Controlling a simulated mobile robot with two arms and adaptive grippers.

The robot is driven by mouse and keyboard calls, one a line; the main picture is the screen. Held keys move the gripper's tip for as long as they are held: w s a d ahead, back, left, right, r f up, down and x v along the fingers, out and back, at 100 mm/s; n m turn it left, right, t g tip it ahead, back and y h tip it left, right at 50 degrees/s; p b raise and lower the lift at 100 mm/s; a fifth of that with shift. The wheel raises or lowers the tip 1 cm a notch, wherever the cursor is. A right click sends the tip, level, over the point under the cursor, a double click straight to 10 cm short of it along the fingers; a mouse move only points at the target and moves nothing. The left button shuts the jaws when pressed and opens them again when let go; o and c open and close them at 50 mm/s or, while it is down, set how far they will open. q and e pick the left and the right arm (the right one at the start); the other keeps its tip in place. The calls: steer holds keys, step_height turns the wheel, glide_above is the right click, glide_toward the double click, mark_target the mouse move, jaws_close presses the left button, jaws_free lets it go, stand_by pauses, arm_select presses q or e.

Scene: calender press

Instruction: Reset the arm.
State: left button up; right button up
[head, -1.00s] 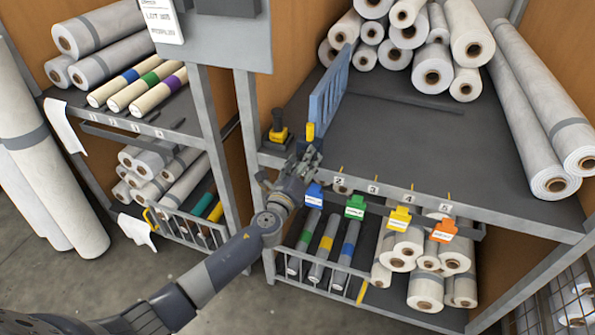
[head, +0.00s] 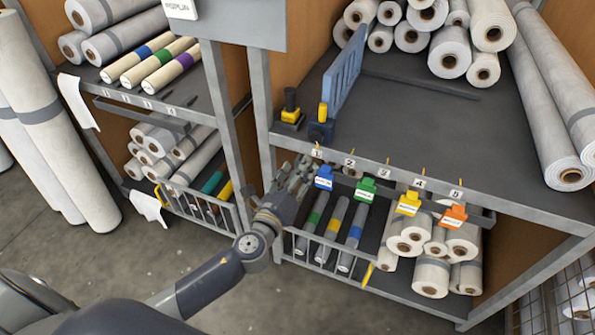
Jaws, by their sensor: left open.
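My left gripper (head: 298,172) is open and empty in the head view. It is just in front of the right shelf's front edge, left of the blue tag (head: 324,178). My left arm (head: 215,275) reaches up to it from the lower left. The blue gate-like panel (head: 345,72) stands upright on the shelf top, with a yellow-topped block (head: 321,125) at its near end. A second black and yellow knob (head: 290,105) stands to its left. My right gripper is out of view.
Green (head: 365,190), yellow (head: 408,204) and orange (head: 453,216) tags hang along the right shelf's edge (head: 400,181). Banded rolls (head: 333,232) lie in the wire-fronted rack below. The left rack (head: 190,115) holds more rolls. Floor (head: 120,250) between is clear.

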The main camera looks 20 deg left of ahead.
arm_select(q)
steer(key=s+a+f+n+g+y, duration=0.1)
steer(key=s+a+f+n+g, duration=0.25)
steer(key=f, duration=0.85)
steer(key=s+a+f+n+g, duration=0.1)
steer(key=s+f+n+g, duration=0.35)
steer(key=f, duration=0.65)
steer(key=s+a+f+n+g+y, duration=0.15)
steer(key=s+f+n, duration=0.35)
steer(key=f, duration=0.7)
steer(key=s+d+f+n+g, duration=0.1)
steer(key=s+f+n, duration=0.3)
steer(key=s, duration=0.8)
steer(key=s+f+n+g+h, duration=0.1)
steer(key=s+f+n+g, duration=0.3)
steer(key=s+f, duration=0.4)
steer(key=s+d+f+n+g+h, duration=0.1)
steer(key=s+f+n, duration=0.3)
steer(key=s, duration=1.2)
step_height(320, 180, down, 2)
steer(key=shift+d+f+n+g, duration=0.2)
steer(key=shift+d+n+g, duration=0.15)
steer(key=shift+g, duration=0.4)
